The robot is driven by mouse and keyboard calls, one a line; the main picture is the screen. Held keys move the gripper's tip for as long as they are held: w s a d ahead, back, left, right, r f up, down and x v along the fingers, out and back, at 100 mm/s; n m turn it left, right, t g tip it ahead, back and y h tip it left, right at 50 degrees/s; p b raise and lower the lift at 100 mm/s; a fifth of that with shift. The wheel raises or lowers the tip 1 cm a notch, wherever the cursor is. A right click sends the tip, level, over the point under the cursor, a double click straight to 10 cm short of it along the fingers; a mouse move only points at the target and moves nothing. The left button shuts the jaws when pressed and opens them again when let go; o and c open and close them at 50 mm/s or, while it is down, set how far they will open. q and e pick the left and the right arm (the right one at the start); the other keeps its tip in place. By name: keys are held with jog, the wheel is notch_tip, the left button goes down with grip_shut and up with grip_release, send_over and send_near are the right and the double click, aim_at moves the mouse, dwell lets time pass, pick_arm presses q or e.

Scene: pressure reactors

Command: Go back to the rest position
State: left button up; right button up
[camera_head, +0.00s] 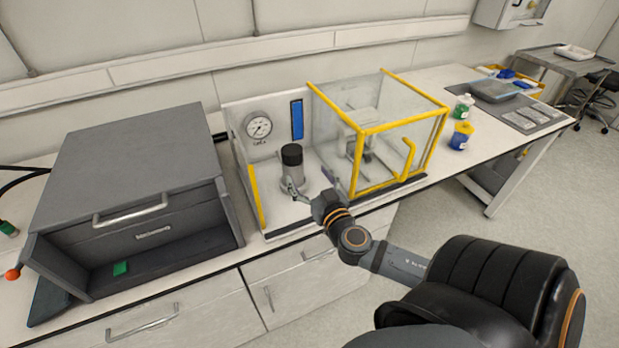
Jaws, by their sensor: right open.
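My right gripper (308,191) is open at the front of the white reactor panel. Its fingers are close to a metal cylinder with a black top (292,167), which stands upright on the panel's base. I cannot tell whether the fingers touch the cylinder. My right arm comes in from the lower right and stretches over the bench's front edge. My left gripper is not in view.
A grey cabinet with an open lower bay (140,187) stands on the left. A yellow-framed clear enclosure (362,132) stands just right of the cylinder. A gauge (258,128) is on the panel.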

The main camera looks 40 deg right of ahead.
jog(key=shift+s, duration=0.25)
